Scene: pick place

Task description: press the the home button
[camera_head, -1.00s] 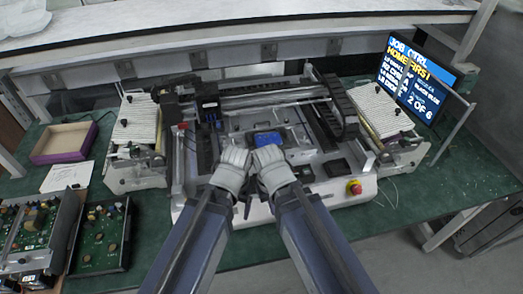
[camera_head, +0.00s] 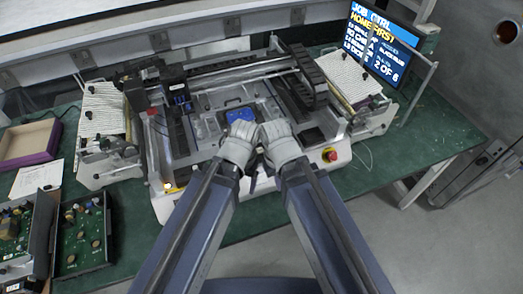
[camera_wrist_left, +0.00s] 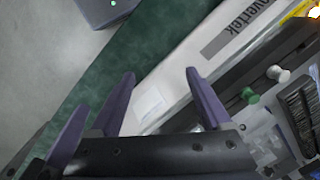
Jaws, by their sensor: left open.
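The machine (camera_head: 160,208) stands on the green bench, with a blue piece (camera_head: 240,115) in its middle. No button is readable as the home button. My right gripper's jaws are not clear.
A red stop button (camera_head: 330,155) on yellow sits at the machine's front right. An amber light (camera_head: 168,187) glows at its front left. A screen (camera_head: 380,45) reads "HOME FIRST". Circuit boards (camera_head: 80,235) and a purple-edged box (camera_head: 30,145) lie left.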

